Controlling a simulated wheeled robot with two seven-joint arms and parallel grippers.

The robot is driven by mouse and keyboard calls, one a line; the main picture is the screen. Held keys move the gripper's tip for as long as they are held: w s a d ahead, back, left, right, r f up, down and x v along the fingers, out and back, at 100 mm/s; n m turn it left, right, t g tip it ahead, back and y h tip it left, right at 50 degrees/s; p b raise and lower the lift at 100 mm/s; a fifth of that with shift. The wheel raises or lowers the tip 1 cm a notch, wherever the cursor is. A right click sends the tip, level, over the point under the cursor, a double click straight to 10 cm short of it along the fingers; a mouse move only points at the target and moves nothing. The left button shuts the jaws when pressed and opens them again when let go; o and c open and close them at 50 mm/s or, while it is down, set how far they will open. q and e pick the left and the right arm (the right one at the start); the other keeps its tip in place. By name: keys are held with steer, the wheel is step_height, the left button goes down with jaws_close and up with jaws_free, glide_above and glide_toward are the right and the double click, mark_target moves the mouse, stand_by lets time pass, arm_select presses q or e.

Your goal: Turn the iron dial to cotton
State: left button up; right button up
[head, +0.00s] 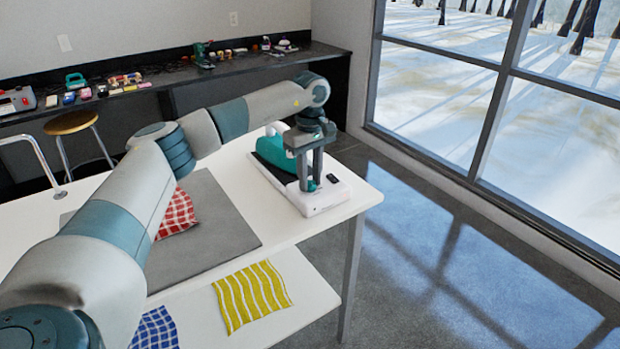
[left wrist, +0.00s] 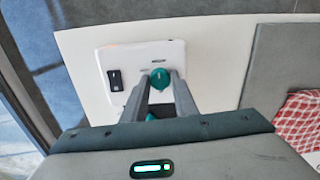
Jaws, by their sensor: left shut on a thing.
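The iron (head: 271,150), teal and white with a dark soleplate area, rests on a white base (head: 325,198) at the right end of the table. A round teal dial (left wrist: 159,77) sits on the base, and it partly shows in the head view (head: 311,186). My left gripper (head: 305,186) points down over the base, shut on the dial. In the left wrist view, its two fingers (left wrist: 160,88) reach either side of the dial. The dial's setting and any cotton mark are too small to read. My right gripper is not in view.
A black switch (left wrist: 115,80) lies beside the dial. A grey mat (head: 215,225) with a red checked cloth (head: 177,214) is left of the iron. A yellow striped cloth (head: 252,296) and a blue checked cloth (head: 155,330) lie on a lower white surface nearer me.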

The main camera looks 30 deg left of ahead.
mark_target(310, 183)
arm_select(q)
steer(key=shift+r+m, duration=0.1)
steer(key=shift+m, duration=0.4)
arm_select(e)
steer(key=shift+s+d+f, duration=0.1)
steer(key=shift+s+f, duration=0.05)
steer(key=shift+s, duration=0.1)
arm_select(q)
steer(key=o, duration=1.1)
steer(key=shift+c, duration=0.2)
steer(key=shift+w+r, duration=0.1)
steer(key=shift+r, duration=0.55)
step_height(310, 183, up, 16)
steer(key=b, duration=0.1)
steer(key=shift+b, duration=0.4)
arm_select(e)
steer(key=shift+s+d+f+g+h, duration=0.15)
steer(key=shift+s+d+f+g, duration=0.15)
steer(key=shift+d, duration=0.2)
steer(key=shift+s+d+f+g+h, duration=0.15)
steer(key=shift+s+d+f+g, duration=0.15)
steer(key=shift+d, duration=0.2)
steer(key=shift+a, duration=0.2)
